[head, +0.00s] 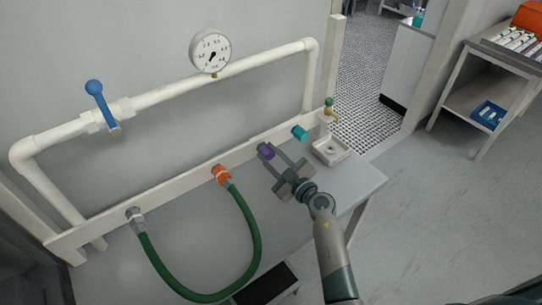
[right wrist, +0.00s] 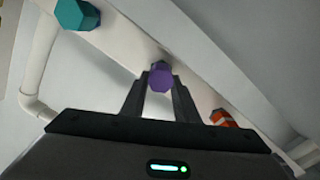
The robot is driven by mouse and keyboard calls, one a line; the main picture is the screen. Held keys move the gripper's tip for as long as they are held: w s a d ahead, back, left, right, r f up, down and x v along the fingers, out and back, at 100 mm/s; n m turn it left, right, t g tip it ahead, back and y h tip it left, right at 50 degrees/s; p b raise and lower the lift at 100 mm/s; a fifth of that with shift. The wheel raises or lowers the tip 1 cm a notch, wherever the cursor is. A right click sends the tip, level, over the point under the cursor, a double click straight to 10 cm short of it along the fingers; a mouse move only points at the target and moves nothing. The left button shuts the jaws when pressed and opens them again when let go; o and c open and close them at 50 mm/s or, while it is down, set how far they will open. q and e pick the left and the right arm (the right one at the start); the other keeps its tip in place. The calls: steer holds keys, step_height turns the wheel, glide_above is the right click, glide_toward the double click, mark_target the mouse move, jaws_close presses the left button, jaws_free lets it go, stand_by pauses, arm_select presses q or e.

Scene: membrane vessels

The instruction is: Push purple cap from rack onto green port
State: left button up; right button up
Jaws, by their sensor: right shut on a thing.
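The purple cap (head: 266,151) is at the white rail along the wall, between a teal cap and an orange fitting. My right gripper (head: 273,158) is shut on the purple cap, which also shows between the fingertips in the right wrist view (right wrist: 160,76). The cap's far end faces the rail; I cannot tell whether it sits on a port there. No green port shows plainly; whatever is behind the cap is hidden. No rack of caps can be made out for certain. My left gripper is not in view.
The teal cap (head: 299,132) and orange fitting (head: 222,174) flank the purple cap on the rail. A green hose (head: 256,240) loops over the grey bench (head: 190,235) to a grey fitting (head: 135,216). A small white sink (head: 330,151) with a tap stands at right.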

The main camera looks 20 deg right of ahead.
steer(key=shift+w, duration=0.1)
steer(key=o, duration=1.2)
steer(key=shift+o, duration=0.2)
steer(key=b+v, duration=0.2)
steer(key=v, duration=1.5)
steer(key=shift+s, duration=0.2)
